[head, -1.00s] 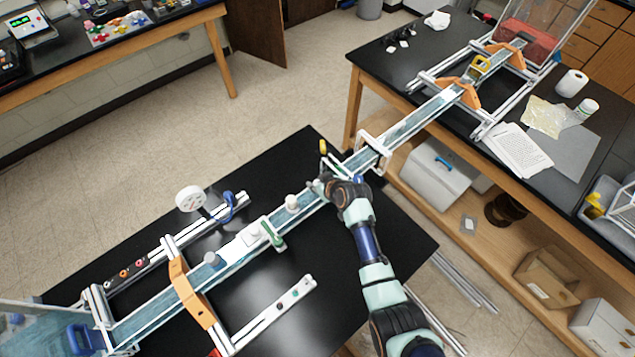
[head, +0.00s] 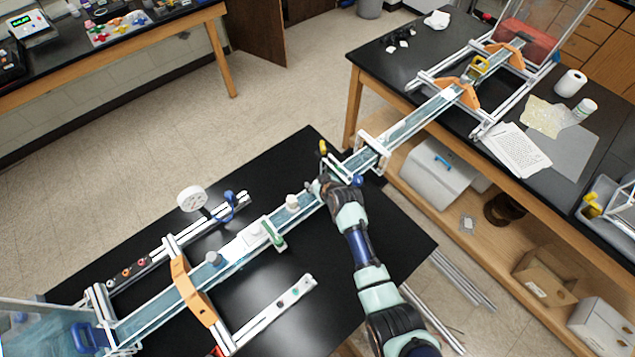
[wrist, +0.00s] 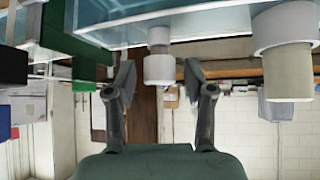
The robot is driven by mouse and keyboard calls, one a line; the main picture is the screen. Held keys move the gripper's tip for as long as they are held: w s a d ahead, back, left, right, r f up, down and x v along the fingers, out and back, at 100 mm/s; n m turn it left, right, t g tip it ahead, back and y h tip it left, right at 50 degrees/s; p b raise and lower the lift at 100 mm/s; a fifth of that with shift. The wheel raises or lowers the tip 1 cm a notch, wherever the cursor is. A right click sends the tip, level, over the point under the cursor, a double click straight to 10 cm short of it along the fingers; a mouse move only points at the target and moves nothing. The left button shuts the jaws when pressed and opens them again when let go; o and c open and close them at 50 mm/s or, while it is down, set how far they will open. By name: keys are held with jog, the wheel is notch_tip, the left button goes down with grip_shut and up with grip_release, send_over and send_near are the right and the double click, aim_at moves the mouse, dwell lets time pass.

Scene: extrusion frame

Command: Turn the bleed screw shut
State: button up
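In the wrist view, which looks upside down, my gripper (wrist: 159,78) is open, with one finger on each side. A small white stepped knob (wrist: 159,66), which looks like the bleed screw, shows between the fingertips with a gap on both sides. I cannot tell whether it lies within their reach. It sits on the side of the clear water channel (wrist: 200,20). In the head view, my gripper (head: 316,188) is at the channel (head: 240,245), near its middle. The screw cannot be made out there, and my gripper may hide it.
A larger white and beige fitting (wrist: 287,70) is close to the right finger; a white-capped fitting (head: 292,202) stands left of my gripper. A green clamp (head: 274,234) straddles the channel. A yellow-handled part (head: 323,148) and white frame (head: 374,145) are just beyond. The black tabletop (head: 385,235) is clear on the right.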

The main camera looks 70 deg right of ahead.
jog(key=v, duration=1.2)
dwell(0.5)
jog(key=w+a+r+n+t+y, duration=0.1)
jog(key=w+a+r+n, duration=0.1)
jog(key=w+a+r, duration=0.4)
jog(key=w+a+r+n+t+y, duration=0.1)
jog(key=w+a+r, duration=0.15)
jog(key=a, duration=0.55)
jog(key=w+a+r+n+t, duration=0.2)
jog(key=w+a+r, duration=0.2)
jog(key=a+r, duration=0.25)
jog(key=a+r+n+y, duration=0.1)
jog(key=a+r, duration=0.2)
jog(key=a, duration=0.3)
jog(key=s+a+r+n+t+y, duration=0.1)
jog(key=a+r, duration=0.2)
jog(key=a, duration=0.3)
jog(key=a+r+n+t+y+p, duration=0.1)
jog(key=a+r+y, duration=0.1)
jog(key=a, duration=0.4)
jog(key=shift+s+a+r, duration=0.3)
jog(key=shift+r, duration=0.25)
